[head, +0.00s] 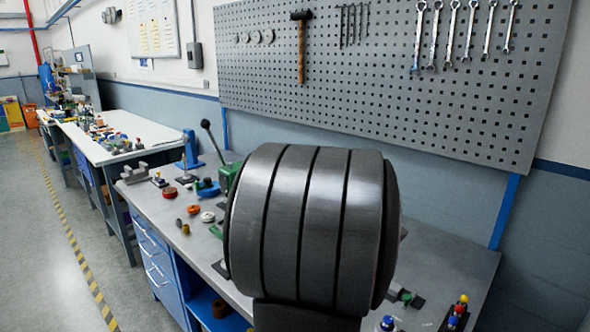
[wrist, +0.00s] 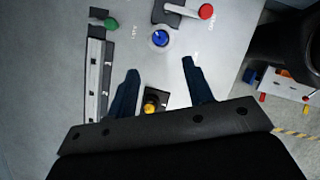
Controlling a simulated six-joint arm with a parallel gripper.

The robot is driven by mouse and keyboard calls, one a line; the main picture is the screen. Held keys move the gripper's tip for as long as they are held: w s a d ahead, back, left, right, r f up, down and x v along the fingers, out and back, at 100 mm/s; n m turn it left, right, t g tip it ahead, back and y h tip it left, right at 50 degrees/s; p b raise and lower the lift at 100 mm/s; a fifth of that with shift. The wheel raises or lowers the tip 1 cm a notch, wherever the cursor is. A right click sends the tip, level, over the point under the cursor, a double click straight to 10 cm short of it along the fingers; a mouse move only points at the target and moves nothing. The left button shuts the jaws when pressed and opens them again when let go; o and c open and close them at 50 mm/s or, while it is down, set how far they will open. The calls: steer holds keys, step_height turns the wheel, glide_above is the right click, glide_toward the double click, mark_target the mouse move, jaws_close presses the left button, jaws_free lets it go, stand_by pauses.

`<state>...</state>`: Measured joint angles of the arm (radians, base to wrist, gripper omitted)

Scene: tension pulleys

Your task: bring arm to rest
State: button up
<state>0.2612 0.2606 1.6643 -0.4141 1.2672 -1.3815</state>
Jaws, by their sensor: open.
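My gripper (wrist: 158,88) shows in the wrist view with its two dark blue fingers spread apart. It is open, and nothing is between the fingertips. It is above a grey surface with a blue round part (wrist: 160,37) just beyond the fingertips and a yellow-topped part (wrist: 151,106) on a dark base seen between the fingers. In the head view a large dark ribbed cylinder, part of my arm, fills the middle and hides much of the workbench (head: 440,270). My gripper is not visible in the head view.
In the wrist view a green knob (wrist: 111,24) and a red knob (wrist: 206,11) lie farther out, with a metal rail (wrist: 94,80) at left. In the head view small parts (head: 208,217) crowd the bench's left side. A pegboard (head: 400,90) with tools hangs behind.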

steer(key=x, duration=1.1)
steer(key=shift+s+d+f, duration=0.15)
steer(key=shift+f, duration=0.2)
steer(key=shift+r, duration=0.15)
steer(key=v, duration=1.7)
steer(key=x, duration=1.7)
steer(key=shift+f, duration=0.25)
step_height(320, 180, up, 9)
steer(key=shift+f, duration=0.15)
steer(key=shift+r, duration=0.45)
